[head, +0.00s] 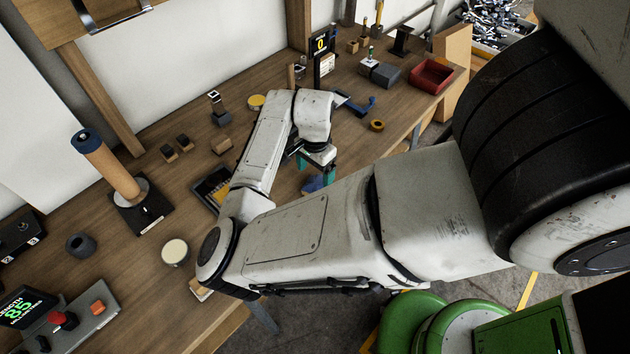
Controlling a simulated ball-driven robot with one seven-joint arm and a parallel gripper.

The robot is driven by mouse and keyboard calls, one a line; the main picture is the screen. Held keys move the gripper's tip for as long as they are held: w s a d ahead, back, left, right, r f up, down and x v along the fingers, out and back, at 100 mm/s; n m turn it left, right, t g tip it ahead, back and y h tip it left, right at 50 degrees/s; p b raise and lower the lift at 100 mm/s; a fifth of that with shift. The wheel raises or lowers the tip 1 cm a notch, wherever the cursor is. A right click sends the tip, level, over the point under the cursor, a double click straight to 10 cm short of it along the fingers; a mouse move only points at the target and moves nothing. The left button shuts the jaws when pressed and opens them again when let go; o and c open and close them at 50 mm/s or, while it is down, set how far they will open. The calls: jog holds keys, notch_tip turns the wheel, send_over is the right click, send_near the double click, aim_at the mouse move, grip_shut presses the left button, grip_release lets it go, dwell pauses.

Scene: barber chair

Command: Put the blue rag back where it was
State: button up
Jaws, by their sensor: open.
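The blue rag (313,184) lies on the wooden workbench (300,213), crumpled and small in view. My arm's forearm hides its lower edge. My gripper (315,170), with teal fingers, points down just above and behind the rag. Its fingers are apart, and I see nothing held between them. I cannot tell whether the fingertips touch the rag.
A dark tray (212,187) lies left of my wrist. A tan cylinder on a black base (112,170) stands at left. Some bench is clear right of the gripper.

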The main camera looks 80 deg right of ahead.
aim_at(315, 183)
jog(key=d+r+n+h, duration=0.4)
jog(key=d+r+n, duration=0.15)
jog(key=r, duration=0.65)
jog(key=w+a+f+n+t, duration=0.1)
jog(key=w+a+f+n, duration=0.1)
jog(key=a+f+n, duration=0.4)
jog(key=w+a+f+n+t, duration=0.1)
jog(key=w+a+f+n, duration=0.15)
jog(key=a+n, duration=0.6)
jog(key=s+a+f+n+y, duration=0.1)
jog(key=s+a+f+y, duration=0.1)
jog(key=a, duration=0.6)
jog(key=s+a+f+n+g+y, duration=0.1)
jog(key=s+a+f+n, duration=0.1)
jog(key=a, duration=0.6)
jog(key=shift+s+f+n+y+b, duration=0.3)
jog(key=shift+s+f+y+b, duration=0.1)
jog(key=shift+s+f, duration=0.25)
jog(key=shift+f+b, duration=0.3)
